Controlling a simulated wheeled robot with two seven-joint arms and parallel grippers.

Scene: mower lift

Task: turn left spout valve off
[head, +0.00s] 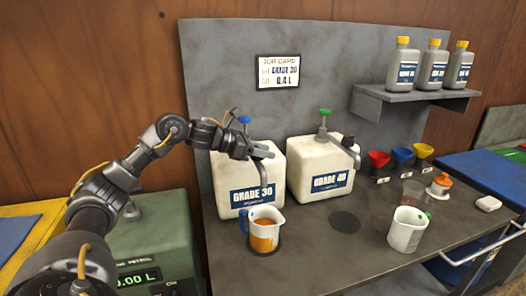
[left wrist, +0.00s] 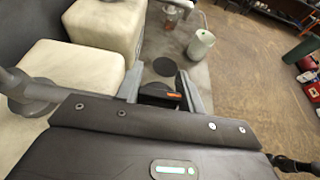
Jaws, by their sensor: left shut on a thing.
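The left container (head: 240,178), a white jug labelled GRADE 30, stands on the bench with a grey spout (head: 263,174) curving down at its front. In the left wrist view the fingers (left wrist: 163,92) close around a dark piece with a little orange showing. A measuring cup (head: 264,232) with amber oil and a blue handle stands below the spout. My right gripper is not in view.
A white cup (head: 407,229) stands at the front right. Coloured funnels (head: 402,157) and a shelf (head: 415,95) with grey bottles are behind. A job card (head: 278,71) reads GRADE 30, 0.4 L.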

